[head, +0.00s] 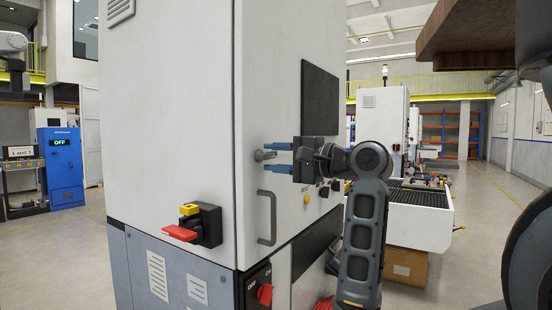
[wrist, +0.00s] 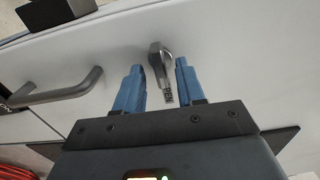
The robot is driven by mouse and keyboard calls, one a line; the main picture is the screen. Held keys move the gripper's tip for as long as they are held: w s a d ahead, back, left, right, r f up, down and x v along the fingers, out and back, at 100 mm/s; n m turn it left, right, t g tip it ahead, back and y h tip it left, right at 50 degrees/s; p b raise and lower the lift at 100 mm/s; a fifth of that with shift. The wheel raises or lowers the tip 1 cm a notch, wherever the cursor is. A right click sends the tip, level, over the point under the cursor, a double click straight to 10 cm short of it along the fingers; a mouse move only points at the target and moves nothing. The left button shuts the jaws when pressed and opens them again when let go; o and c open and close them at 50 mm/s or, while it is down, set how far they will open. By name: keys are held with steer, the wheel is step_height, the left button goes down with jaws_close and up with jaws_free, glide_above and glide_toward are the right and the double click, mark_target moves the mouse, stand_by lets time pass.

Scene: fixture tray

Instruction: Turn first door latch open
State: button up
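The door latch (head: 264,155) is a small grey metal knob-like handle on the white cabinet door (head: 215,90), above the door's pull handle. In the wrist view the latch (wrist: 161,72) shows as a rounded head with a narrow stem between my fingers. My gripper (head: 280,152) is open, with its blue fingertips reaching toward the door. In the wrist view my gripper (wrist: 161,85) has one finger on each side of the latch, with a visible gap on both sides. Whether the tips touch the door cannot be told.
A grey pull handle (head: 268,218) is below the latch. A red and yellow switch (head: 195,224) juts from the cabinet's left face. A dark screen (head: 320,100) and buttons are on the cabinet's right side. Open floor (head: 480,215) lies to the right.

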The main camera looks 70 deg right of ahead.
steer(key=b+v, duration=0.1)
steer(key=v, duration=0.6)
steer(key=shift+s, duration=0.4)
steer(key=shift+a, duration=0.1)
